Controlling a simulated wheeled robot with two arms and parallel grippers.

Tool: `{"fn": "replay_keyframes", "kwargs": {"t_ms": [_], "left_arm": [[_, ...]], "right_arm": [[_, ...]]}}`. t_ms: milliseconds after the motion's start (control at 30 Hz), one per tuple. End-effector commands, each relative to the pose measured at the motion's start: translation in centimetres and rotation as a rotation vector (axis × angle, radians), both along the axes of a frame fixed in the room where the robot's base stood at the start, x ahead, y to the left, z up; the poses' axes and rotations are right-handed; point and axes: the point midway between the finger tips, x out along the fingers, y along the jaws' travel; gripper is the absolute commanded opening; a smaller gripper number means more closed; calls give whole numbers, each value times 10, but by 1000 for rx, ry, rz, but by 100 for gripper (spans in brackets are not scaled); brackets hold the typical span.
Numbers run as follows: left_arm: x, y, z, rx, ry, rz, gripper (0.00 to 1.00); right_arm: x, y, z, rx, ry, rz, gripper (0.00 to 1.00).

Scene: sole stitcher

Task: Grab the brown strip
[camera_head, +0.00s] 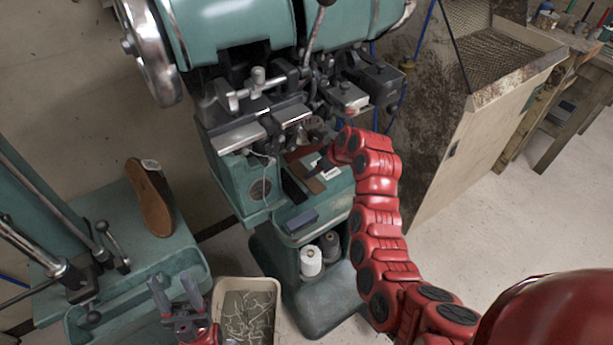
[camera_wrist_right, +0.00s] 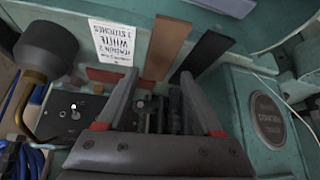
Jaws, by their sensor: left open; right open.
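The brown strip (camera_head: 313,183) lies flat on the green machine's ledge, between a white label and a black strip. In the right wrist view the brown strip (camera_wrist_right: 167,45) runs away from me, its near end between the fingertips. My right gripper (camera_wrist_right: 160,76) is open over that near end; I cannot tell whether it touches the strip. In the head view the right gripper (camera_head: 321,165) is small and partly hidden by its red arm. My left gripper (camera_head: 176,297) is open and empty at the lower left, far from the strip.
A black strip (camera_wrist_right: 203,56), a red strip (camera_wrist_right: 106,76) and a printed label (camera_wrist_right: 112,42) lie close by. The machine's metal arms (camera_head: 262,118) overhang the ledge. A bin of scraps (camera_head: 246,315) and a shoe sole (camera_head: 152,197) are at the left.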

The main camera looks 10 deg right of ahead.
Motion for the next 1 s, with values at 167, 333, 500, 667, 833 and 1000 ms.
{"fn": "replay_keyframes", "kwargs": {"t_ms": [167,333,500,667,833,1000], "left_arm": [[0,0,6,0,0,0,50],[0,0,18,0,0,0,50],[0,0,22,0,0,0,50],[0,0,24,0,0,0,50],[0,0,23,0,0,0,50],[0,0,23,0,0,0,50]], "right_arm": [[4,3,-6,0,0,-1,67],[11,9,-21,0,5,0,67],[20,14,-35,-1,-1,0,67],[23,17,-43,-1,-1,0,67],[24,17,-45,-1,-3,0,67],[23,17,-45,-1,-3,0,58]]}}
